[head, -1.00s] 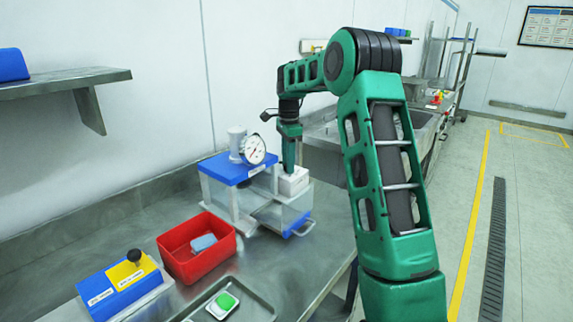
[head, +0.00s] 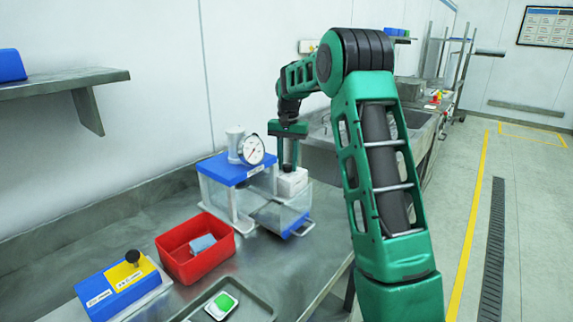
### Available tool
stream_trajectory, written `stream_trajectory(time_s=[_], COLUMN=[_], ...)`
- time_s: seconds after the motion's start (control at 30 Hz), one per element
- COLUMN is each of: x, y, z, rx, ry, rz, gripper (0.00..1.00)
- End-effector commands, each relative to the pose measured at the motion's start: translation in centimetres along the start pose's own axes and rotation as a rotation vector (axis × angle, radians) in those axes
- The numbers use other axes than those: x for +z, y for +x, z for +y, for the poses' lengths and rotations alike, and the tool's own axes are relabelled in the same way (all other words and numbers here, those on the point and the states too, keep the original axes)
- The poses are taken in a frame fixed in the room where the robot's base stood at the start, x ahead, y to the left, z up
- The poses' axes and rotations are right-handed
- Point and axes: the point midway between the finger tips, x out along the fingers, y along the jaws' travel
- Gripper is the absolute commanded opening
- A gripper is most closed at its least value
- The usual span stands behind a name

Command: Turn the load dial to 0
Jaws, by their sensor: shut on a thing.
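My gripper (head: 288,165) points straight down over a white box (head: 291,184), with its fingertips at the box's top. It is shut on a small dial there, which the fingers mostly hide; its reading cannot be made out. The white box sits at the right end of a clear-walled drum unit with a blue top (head: 226,170). A round white gauge (head: 252,150) with a dark rim and a red needle stands on the blue top, left of my gripper.
A red bin (head: 169,249) holds a light blue block (head: 202,244). A blue-and-yellow box with a black knob (head: 132,257) stands at the front left. A grey tray (head: 259,309) holds a white piece with a green top (head: 222,305).

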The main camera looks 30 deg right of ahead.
Motion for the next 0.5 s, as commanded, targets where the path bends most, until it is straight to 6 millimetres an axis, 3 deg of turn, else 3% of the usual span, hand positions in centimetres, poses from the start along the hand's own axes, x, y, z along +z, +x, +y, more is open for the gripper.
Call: stream_trajectory(time_s=[0.5], x=[0.1], y=[-0.19], z=[-0.45], rx=[-0.005], ry=[-0.356], rz=[0.005], gripper=[0.07])
